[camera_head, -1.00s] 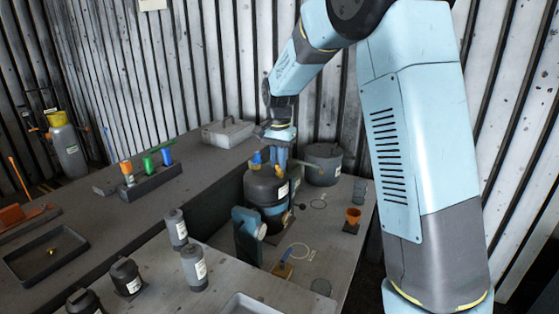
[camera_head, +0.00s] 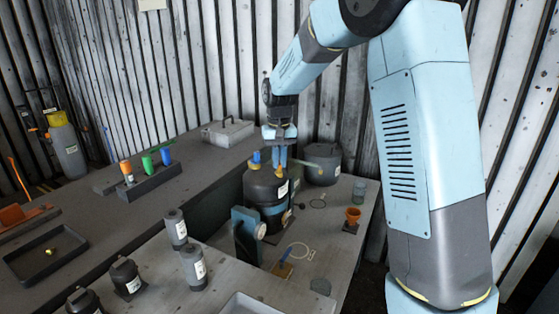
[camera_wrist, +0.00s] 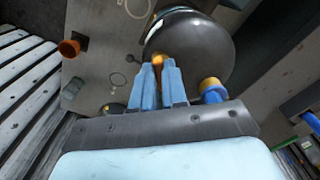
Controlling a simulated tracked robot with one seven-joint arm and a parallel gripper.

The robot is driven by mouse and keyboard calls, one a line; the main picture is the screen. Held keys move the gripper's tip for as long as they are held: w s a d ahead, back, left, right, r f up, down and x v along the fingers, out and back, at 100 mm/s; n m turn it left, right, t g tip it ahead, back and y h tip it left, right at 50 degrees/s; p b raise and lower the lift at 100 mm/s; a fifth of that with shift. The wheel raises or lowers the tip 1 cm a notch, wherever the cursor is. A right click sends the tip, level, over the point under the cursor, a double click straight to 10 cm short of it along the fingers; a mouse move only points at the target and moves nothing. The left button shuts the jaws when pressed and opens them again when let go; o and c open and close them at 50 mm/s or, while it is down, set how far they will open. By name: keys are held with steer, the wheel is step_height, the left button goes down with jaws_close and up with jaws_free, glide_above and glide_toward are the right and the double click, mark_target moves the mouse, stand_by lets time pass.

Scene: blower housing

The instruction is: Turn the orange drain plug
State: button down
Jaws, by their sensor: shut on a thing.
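The dark round vessel (camera_head: 258,190) stands on the lower grey bench, with a blue band around it. The orange drain plug (camera_head: 279,173) is on its upper part. The plug also shows in the wrist view (camera_wrist: 158,62), at the dark vessel's edge (camera_wrist: 195,45). My gripper (camera_head: 280,163) points down from above, its blue fingers close together around the plug. In the wrist view my gripper's fingertips (camera_wrist: 160,66) have the orange piece between them and hide part of it. A blue cap with an orange base (camera_head: 255,158) is just left of my gripper.
A grey lidded pot (camera_head: 323,163) stands close behind on the right. An upright blue-grey plate (camera_head: 243,235) stands before the vessel. An orange funnel-like cup (camera_head: 353,215) is at right. Grey canisters (camera_head: 193,267) line the front, and a tray (camera_head: 45,255) lies left.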

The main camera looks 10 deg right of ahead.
steer(key=n, duration=0.6)
steer(key=shift+d, duration=0.15)
steer(key=n, duration=0.6)
steer(key=shift+w+n, duration=0.1)
steer(key=shift+n, duration=0.3)
steer(key=n, duration=0.6)
steer(key=shift+w+f, duration=0.1)
steer(key=n, duration=0.5)
steer(key=shift+n, duration=0.4)
steer(key=c, duration=1.2)
jaws_free()
steer(key=shift+w, duration=0.1)
steer(key=shift+o, duration=0.2)
